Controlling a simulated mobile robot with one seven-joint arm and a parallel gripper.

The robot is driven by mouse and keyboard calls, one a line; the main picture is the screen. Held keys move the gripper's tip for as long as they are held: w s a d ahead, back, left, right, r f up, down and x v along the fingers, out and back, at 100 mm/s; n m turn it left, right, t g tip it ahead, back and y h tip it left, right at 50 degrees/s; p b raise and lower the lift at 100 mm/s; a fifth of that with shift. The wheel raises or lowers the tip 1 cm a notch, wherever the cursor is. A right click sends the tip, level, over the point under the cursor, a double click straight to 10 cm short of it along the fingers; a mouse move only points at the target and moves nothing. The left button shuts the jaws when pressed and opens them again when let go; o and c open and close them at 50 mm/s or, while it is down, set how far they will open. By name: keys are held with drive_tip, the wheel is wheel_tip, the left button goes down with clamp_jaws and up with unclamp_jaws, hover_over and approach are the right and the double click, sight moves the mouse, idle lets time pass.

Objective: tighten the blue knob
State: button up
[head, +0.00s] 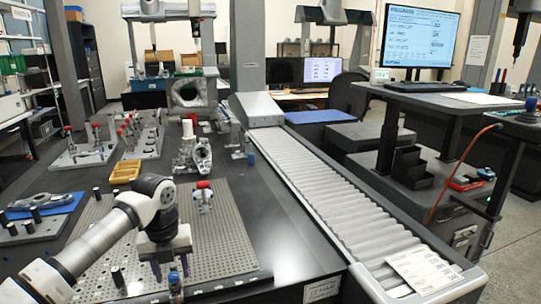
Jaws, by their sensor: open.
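The blue knob (173,277) sits on top of a small pale post at the front edge of the perforated plate, low in the head view. My gripper (170,267) points down right at the knob, with one dark finger to its left and one to its right in the picture. The jaws are open. I cannot tell whether the fingers touch the knob or how far apart in depth they are.
The perforated plate (232,240) carries a red-topped fixture (203,194) behind my gripper and several black pegs. A yellow tray (125,172) lies at the plate's back left. A roller conveyor (320,190) runs along the right. The dark table between them is clear.

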sight(173, 275)
drive_tip(key=n+p, duration=0.2)
drive_tip(key=n, duration=0.2)
drive_tip(key=shift+r+p, duration=0.2)
drive_tip(key=shift+p, duration=0.15)
drive_tip(key=n+p, duration=0.2)
drive_tip(key=n, duration=0.2)
drive_tip(key=shift+p, duration=0.3)
wheel_tip(173, 275, up, 14)
drive_tip(key=f+b, duration=0.1)
drive_tip(key=b, duration=0.1)
drive_tip(key=d+r+m+t+h, duration=0.1)
drive_tip(key=d+r+m+h, duration=0.2)
drive_tip(key=d, duration=0.4)
drive_tip(key=d+r+m+t+h, duration=0.1)
drive_tip(key=d+r+m+h, duration=0.2)
drive_tip(key=d+r, duration=0.3)
drive_tip(key=s+d+r+m+t+h, duration=0.1)
drive_tip(key=d+r+m+h, duration=0.2)
drive_tip(key=d, duration=0.6)
drive_tip(key=shift+d+r+m+h, duration=0.4)
drive_tip(key=shift+r+h, duration=0.45)
drive_tip(key=shift+h, duration=0.35)
